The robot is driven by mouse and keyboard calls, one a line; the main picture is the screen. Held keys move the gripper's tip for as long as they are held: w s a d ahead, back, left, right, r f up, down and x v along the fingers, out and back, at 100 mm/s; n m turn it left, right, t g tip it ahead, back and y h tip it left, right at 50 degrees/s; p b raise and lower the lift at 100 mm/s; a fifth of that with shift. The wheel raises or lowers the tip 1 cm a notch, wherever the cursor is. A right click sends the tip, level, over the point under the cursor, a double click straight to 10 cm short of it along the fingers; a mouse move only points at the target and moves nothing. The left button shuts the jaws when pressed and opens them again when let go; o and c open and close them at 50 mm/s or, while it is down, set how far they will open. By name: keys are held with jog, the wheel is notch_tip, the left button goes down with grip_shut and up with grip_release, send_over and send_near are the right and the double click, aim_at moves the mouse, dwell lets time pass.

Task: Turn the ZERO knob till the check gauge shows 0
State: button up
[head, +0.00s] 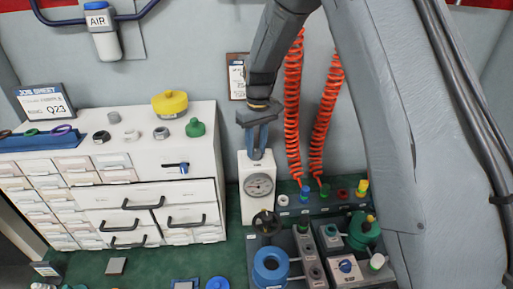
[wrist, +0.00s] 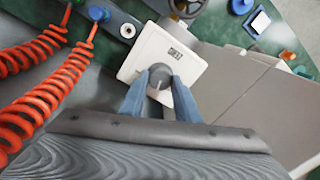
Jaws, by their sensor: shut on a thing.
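The check gauge (head: 259,187) is a round dial on the front of a white upright box (head: 258,212) in the head view. Its needle is too small to read. My gripper (head: 259,150) points down at the top of this box. In the wrist view the box's white top (wrist: 150,48) carries a small dark label. There the grey round knob (wrist: 159,81), with a pale line on it, sits between the two blue fingers of my gripper (wrist: 160,86), which are shut on it. The knob is mostly hidden by the fingers in the head view.
Coiled orange hoses (head: 293,110) hang close to the right of my gripper. A dark handwheel (head: 266,222) and blue and green fittings stand in front of the box. A white drawer cabinet (head: 150,170) with loose caps on top stands to the left.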

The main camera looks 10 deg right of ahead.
aim_at(256, 150)
jog(key=n, duration=0.4)
jog(key=shift+a+n+b, duration=0.1)
jog(key=shift+n+b, duration=0.2)
jog(key=shift+w+r, duration=0.1)
dwell(0.4)
jog(key=o, duration=1.1)
jog(key=shift+c, duration=0.2)
jog(key=shift+r+b, duration=1.05)
jog(key=shift+r, duration=2.8)
